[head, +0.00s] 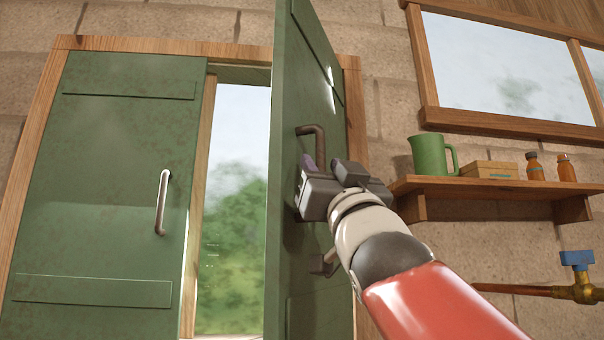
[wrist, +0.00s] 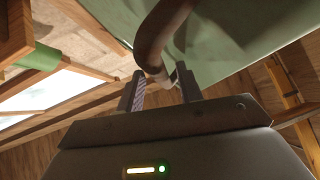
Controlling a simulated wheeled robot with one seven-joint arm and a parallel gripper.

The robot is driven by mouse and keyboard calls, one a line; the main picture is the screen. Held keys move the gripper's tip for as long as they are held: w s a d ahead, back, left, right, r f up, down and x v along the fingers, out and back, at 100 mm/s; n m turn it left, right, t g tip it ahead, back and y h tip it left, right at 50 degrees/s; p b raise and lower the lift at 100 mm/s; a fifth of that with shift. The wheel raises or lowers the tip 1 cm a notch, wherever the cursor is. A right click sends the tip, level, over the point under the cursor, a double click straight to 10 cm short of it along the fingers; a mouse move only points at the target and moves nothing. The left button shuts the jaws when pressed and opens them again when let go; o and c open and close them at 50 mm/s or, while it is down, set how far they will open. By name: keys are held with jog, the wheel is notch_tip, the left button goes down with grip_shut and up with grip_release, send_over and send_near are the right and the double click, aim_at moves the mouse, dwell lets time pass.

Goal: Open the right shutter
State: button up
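The right shutter (head: 309,200) is a green panel swung well out from its frame, seen nearly edge-on, with open sky and trees beside it. Its dark curved handle (head: 312,132) is on the face toward the right. My gripper (head: 308,172) is at the middle of this handle and hides part of it. In the wrist view the handle (wrist: 152,45) runs between the two fingertips (wrist: 160,82). The fingers are apart, with some gap beside the bar; I cannot tell whether either touches it. The green shutter face (wrist: 235,25) fills the top right there.
The left shutter (head: 105,190) is shut, with a pale handle (head: 162,202). Right of the window, a wooden shelf (head: 490,186) holds a green jug (head: 430,156), a box (head: 489,169) and two orange bottles. Below is a copper pipe with a blue-handled valve (head: 577,260).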

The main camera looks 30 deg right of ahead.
jog(key=b+v, duration=0.2)
jog(key=v, duration=0.5)
jog(key=shift+r, duration=0.1)
jog(key=shift+c, duration=0.2)
